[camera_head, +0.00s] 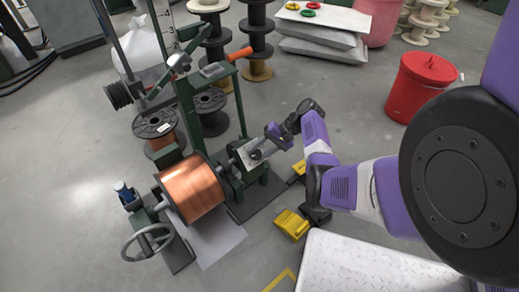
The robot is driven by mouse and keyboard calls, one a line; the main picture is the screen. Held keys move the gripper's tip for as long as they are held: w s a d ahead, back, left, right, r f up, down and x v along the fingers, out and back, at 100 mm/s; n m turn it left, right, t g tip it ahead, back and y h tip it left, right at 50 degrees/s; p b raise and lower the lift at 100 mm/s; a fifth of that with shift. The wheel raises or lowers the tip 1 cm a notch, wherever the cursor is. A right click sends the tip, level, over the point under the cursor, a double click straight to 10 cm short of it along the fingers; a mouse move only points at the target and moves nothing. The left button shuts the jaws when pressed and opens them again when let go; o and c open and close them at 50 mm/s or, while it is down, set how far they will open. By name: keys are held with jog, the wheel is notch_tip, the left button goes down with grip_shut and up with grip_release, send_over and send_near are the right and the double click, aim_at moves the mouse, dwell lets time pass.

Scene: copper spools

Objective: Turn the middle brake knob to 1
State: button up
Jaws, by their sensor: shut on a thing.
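A pale dial plate (245,151) faces up on the right side of the green winding stand, beside the large copper spool (193,189). A small dark brake knob (255,155) sits on it. My gripper (262,149) reaches in from the right, with its tips at the knob and shut on it. The knob is too small and partly covered, so its pointer and the numbers around it cannot be read. I cannot make out other brake knobs beside it.
A green post with an orange-handled lever (239,54) rises behind the plate. A handwheel (146,242) stands at the front left. Yellow pedals (291,224) lie on the floor below my arm. A red bin (418,86) stands at the right.

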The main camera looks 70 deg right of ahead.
jog(key=shift+r+n+g+p, duration=0.1)
jog(key=shift+n+g+p, duration=0.4)
jog(key=shift+n+g, duration=0.15)
jog(key=o, duration=1.4)
jog(key=shift+c, duration=0.2)
jog(key=p+v, duration=0.3)
jog(key=v, duration=0.4)
jog(key=shift+s+r, duration=0.15)
jog(key=shift+r, duration=0.15)
